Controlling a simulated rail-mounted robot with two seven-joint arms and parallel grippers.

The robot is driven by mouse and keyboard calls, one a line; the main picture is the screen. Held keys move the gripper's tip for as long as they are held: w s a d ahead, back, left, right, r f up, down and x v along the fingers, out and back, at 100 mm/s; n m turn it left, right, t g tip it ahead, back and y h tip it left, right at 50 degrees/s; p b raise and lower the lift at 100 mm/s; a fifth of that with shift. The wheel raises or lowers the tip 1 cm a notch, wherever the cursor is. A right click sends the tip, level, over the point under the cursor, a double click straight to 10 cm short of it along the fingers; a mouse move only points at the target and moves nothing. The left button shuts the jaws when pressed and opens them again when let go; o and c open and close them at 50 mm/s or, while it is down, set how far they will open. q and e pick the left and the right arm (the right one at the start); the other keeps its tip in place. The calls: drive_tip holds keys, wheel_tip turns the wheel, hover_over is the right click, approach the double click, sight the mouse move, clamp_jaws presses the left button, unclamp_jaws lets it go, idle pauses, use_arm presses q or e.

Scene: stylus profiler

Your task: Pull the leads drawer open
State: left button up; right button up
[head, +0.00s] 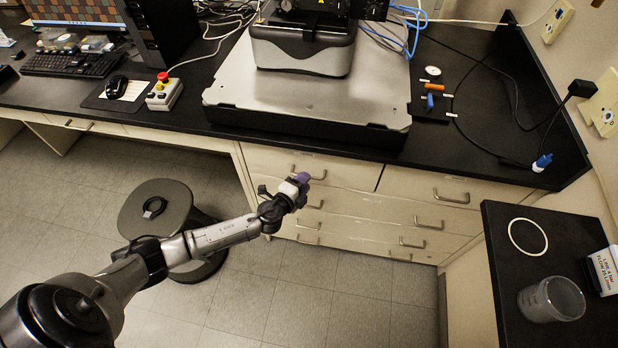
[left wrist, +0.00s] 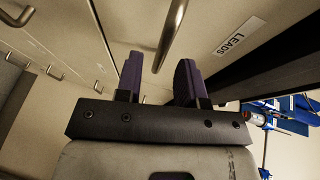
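The leads drawer (head: 345,172) is the top left drawer under the bench and looks closed. Its LEADS label (left wrist: 238,35) reads clearly in the left wrist view. Its metal bar handle (left wrist: 173,28) shows there too, running down toward the gap between my fingers. My left gripper (head: 302,179) is at this handle in the head view and covers part of it. In the left wrist view the two purple fingers (left wrist: 158,80) stand apart with nothing held between them. I cannot tell how deep the handle lies relative to the fingertips. My right gripper is not in view.
Other drawers with bar handles (head: 450,197) lie beside and below. The dark bench top (head: 180,122) overhangs above, carrying a profiler on a metal plate (head: 370,95). A stool (head: 158,205) stands left of my arm. A side table (head: 500,240) stands at right.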

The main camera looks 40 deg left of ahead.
use_arm(q)
drive_tip(key=shift+x, duration=1.65)
drive_tip(key=shift+c, duration=0.4)
clamp_jaws()
